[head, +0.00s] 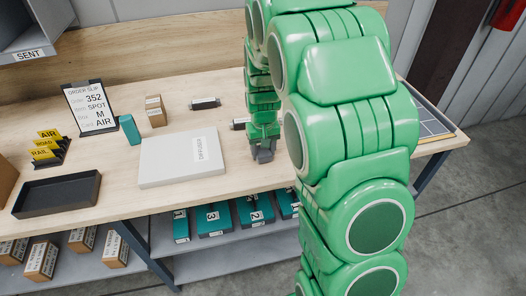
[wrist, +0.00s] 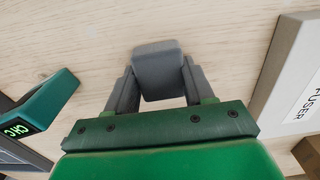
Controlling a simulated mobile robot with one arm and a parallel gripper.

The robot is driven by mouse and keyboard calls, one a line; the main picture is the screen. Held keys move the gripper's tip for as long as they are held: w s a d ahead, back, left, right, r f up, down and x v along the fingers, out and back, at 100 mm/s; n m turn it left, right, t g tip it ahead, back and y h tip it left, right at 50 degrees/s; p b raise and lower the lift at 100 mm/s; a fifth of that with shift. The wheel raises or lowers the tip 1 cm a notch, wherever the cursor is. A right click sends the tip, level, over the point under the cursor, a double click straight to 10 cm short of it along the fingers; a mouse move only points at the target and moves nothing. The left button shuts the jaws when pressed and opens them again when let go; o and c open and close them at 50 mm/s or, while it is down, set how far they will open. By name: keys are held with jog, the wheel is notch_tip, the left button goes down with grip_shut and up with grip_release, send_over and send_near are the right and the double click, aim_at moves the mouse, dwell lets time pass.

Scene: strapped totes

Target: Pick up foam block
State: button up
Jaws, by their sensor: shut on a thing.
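A grey foam block (wrist: 158,72) with rounded edges sits between the two grey fingers of my gripper in the wrist view. My gripper (wrist: 153,88) is shut on it, one finger along each side. The block is hard to tell apart from the fingers there. I cannot tell whether the block touches the table.
A small dark item (head: 205,103) and a cardboard box (head: 155,110) stand behind. A black tray (head: 58,194) and order slip stand (head: 90,108) are at left. A teal device (wrist: 40,108) shows at left in the wrist view.

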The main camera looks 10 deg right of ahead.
aim_at(263, 151)
jog(key=shift+r, duration=0.5)
notch_tip(263, 151, up, 2)
jog(key=shift+s+r, duration=0.1)
jog(key=shift+r, duration=0.05)
jog(key=shift+s+a+r, duration=0.1)
jog(key=shift+s+r, duration=1.45)
jog(key=shift+s, duration=0.75)
jog(key=shift+s+r, duration=1.55)
jog(key=shift+s, duration=0.75)
jog(key=shift+s+a+r, duration=0.1)
jog(key=shift+s+r, duration=1.45)
jog(key=shift+s, duration=0.75)
